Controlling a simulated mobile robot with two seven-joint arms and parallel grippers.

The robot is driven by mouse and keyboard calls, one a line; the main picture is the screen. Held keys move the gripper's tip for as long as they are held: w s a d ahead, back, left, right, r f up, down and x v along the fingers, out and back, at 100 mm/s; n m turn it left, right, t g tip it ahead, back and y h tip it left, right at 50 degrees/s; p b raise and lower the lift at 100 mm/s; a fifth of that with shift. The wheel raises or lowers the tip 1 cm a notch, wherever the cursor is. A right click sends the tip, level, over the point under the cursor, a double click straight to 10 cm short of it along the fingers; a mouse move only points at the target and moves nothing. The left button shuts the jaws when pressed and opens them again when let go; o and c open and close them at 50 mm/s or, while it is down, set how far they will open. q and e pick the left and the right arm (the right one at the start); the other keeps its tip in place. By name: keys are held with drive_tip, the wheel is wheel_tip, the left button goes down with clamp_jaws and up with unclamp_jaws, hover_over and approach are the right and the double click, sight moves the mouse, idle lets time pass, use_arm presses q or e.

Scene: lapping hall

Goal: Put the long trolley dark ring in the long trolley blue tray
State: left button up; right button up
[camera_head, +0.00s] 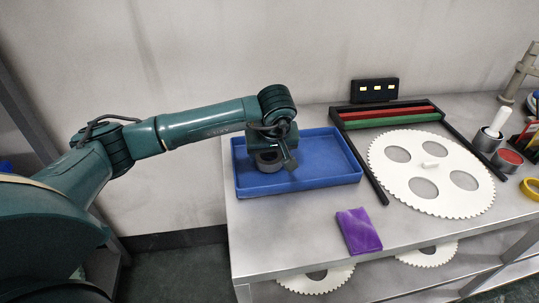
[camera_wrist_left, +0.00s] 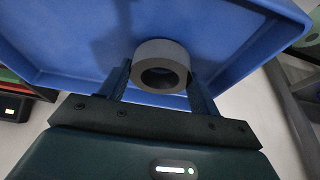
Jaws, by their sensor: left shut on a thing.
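The dark ring (camera_head: 268,161) is a short grey cylinder with a dark bore. It is in the left part of the blue tray (camera_head: 325,178) on the trolley top. My left gripper (camera_head: 271,150) reaches down over the tray and is shut on the ring. In the left wrist view the ring (camera_wrist_left: 160,66) sits between the two fingers, with the blue tray (camera_wrist_left: 70,50) behind it. I cannot tell whether the ring touches the tray floor. My right gripper does not show.
A purple block (camera_head: 358,231) lies in front of the tray. A white toothed disc (camera_head: 431,174) rests on a black frame (camera_head: 371,170) to the right. A dark box with yellow lights (camera_head: 375,90) stands behind. Grey cups (camera_head: 487,141) and a yellow ring (camera_head: 530,189) are at the far right.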

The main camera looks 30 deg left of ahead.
use_arm(q)
drive_tip(key=shift+f, duration=0.3)
drive_tip(key=shift+f, duration=0.1)
drive_tip(key=shift+f, duration=0.15)
drive_tip(key=o, duration=1.2)
drive_tip(key=shift+c, duration=0.2)
drive_tip(key=shift+r, duration=0.4)
drive_tip(key=v, duration=1.1)
drive_tip(key=shift+s+d+r, duration=0.15)
drive_tip(key=shift+d+r, duration=0.05)
drive_tip(key=shift+r, duration=0.1)
